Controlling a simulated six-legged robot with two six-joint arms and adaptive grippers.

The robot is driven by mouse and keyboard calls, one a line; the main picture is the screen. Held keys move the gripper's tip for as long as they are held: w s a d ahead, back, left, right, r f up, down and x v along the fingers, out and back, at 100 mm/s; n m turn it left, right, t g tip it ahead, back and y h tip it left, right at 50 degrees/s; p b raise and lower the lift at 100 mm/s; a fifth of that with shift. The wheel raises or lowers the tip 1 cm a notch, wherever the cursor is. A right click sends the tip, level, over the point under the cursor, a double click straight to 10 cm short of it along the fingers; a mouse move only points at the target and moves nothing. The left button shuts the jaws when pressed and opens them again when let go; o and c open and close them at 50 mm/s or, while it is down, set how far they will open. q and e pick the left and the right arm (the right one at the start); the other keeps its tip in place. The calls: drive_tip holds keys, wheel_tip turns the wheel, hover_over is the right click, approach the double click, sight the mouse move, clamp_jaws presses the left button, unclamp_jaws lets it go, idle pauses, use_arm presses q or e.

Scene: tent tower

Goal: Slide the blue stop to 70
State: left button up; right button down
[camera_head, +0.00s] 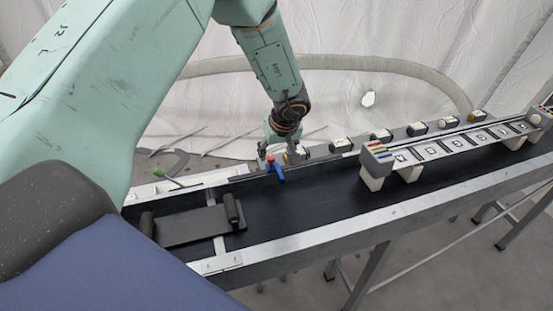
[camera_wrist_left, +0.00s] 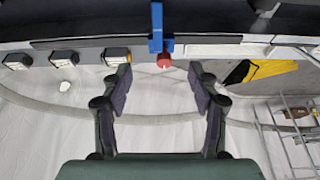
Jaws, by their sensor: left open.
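The blue stop (camera_head: 275,170) sits on the far side rail of the black conveyor, with a red knob (camera_head: 270,159) on its outer end. In the left wrist view, the blue stop (camera_wrist_left: 157,30) is at top centre, and its red knob (camera_wrist_left: 164,60) points toward my gripper. My left gripper (camera_wrist_left: 160,88) is open and empty, its two fingers on either side of the knob's line but short of it. In the head view, the left gripper (camera_head: 281,146) hangs just behind the stop, partly hidden by its wrist. The right gripper does not show.
Several small white-faced blocks (camera_head: 381,135) line the far rail to the right; their markings are unreadable. A raised tray with marked cells (camera_head: 455,143) stands over the belt (camera_head: 310,205). A green-handled lever (camera_head: 160,173) is at left. A yellow-and-black item (camera_wrist_left: 258,71) shows in the wrist view.

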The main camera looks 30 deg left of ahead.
sight(274, 163)
use_arm(q)
drive_tip(key=x, duration=0.7)
drive_tip(key=shift+s+f+b, duration=0.2)
drive_tip(key=shift+b, duration=0.2)
drive_tip(key=shift+s+d+r, duration=0.15)
drive_tip(key=shift+d+r, duration=0.05)
drive_tip(key=shift+c, duration=0.3)
drive_tip(key=shift+a+f, duration=0.2)
drive_tip(key=c, duration=0.6)
clamp_jaws()
